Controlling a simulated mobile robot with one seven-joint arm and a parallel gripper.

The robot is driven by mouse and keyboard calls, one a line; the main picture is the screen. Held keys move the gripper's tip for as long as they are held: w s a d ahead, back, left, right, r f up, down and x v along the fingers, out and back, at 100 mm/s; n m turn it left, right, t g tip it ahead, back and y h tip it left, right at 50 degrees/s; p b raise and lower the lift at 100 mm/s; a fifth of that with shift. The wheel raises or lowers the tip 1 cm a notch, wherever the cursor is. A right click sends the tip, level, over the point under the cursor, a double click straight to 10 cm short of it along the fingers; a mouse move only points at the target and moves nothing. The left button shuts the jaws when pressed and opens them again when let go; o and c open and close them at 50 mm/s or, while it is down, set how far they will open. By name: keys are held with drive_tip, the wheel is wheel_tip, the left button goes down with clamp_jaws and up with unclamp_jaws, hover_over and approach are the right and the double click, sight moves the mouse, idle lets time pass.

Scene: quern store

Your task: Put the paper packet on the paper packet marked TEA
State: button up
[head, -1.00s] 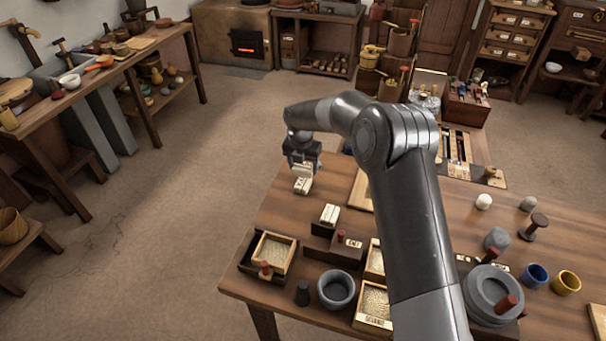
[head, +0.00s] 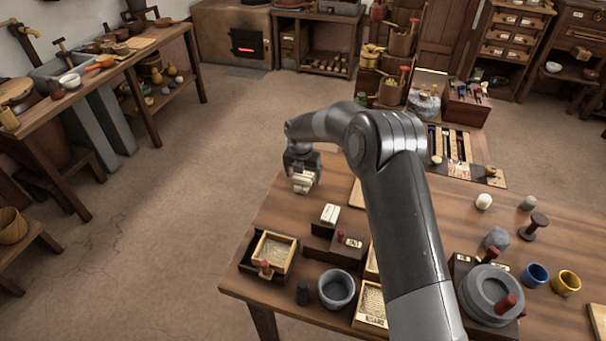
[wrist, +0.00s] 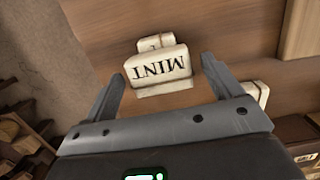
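A cream paper packet lettered MINT (wrist: 163,70) shows upside down in the wrist view. A second pale packet (wrist: 153,43) is partly hidden behind it; its lettering is not readable. In the head view the pale packets (head: 303,183) are at the table's far left corner, partly covered by my gripper (head: 303,170). My gripper (wrist: 164,70) is open, with a finger on each side of the MINT packet and gaps visible. Another white packet (head: 330,214) stands nearer, by a dark wooden box; its marking is unclear. I cannot tell which packet reads TEA.
On the table (head: 275,212) are a framed tray (head: 274,248), a grey stone bowl (head: 337,288), a quern (head: 492,292), and blue (head: 535,274) and yellow (head: 566,282) cups. Bare floor (head: 190,220) lies left of the table. My arm hides part of the middle.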

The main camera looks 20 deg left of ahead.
sight(302, 179)
drive_tip(key=shift+r, duration=0.1)
wheel_tip(302, 179, up, 12)
drive_tip(key=s, duration=0.1)
drive_tip(key=shift+s, duration=0.35)
drive_tip(key=s+d+r+m+t, duration=0.1)
drive_tip(key=s+d+r+m, duration=0.5)
drive_tip(key=d+r+m, duration=0.35)
drive_tip(key=s+d+r+m+t, duration=0.1)
drive_tip(key=s+d+r+m, duration=0.5)
drive_tip(key=d+r, duration=0.55)
drive_tip(key=s+d+f+m+t, duration=0.1)
drive_tip(key=s+d+m, duration=0.8)
drive_tip(key=s+m, duration=0.1)
drive_tip(key=s+d+f+m, duration=0.1)
drive_tip(key=s+d+m, duration=0.8)
drive_tip(key=s, duration=0.4)
drive_tip(key=shift+s+m+t, duration=0.25)
drive_tip(key=shift+m+t, duration=0.15)
drive_tip(key=shift+m, duration=0.35)
